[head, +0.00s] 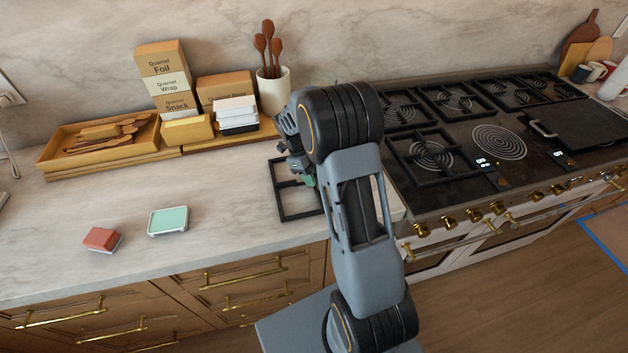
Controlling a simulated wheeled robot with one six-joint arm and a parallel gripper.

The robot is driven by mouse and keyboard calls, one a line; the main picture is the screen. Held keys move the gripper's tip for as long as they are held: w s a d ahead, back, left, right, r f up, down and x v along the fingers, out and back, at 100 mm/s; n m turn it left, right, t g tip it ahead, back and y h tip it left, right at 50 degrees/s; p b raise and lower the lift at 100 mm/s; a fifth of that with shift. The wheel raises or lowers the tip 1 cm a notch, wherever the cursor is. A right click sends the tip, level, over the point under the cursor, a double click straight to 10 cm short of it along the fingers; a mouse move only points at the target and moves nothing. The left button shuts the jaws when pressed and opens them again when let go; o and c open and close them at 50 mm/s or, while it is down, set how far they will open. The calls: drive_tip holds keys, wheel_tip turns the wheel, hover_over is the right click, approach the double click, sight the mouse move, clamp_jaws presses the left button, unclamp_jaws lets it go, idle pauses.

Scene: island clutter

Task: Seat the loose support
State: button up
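A loose black square support grate (276,192) lies on the marble counter, just left of the stove. My arm hides its right part. The black stove (460,188) has similar grates over several burners. Its middle burner (499,141) shows bare spiral rings with no grate over it. My gripper (303,173) is over the far part of the loose grate, partly hidden by my own wrist. I cannot tell whether its fingers are open or shut, or whether they touch the grate.
A red sponge-like block (102,239) and a green-topped dish (168,221) sit on the front left counter. A wooden tray (60,158), stacked boxes (163,75) and a utensil crock (273,92) stand behind. A dark griddle plate (580,125) covers the stove's right side.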

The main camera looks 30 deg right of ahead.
clamp_jaws()
drive_tip(key=shift+w+r, duration=0.1)
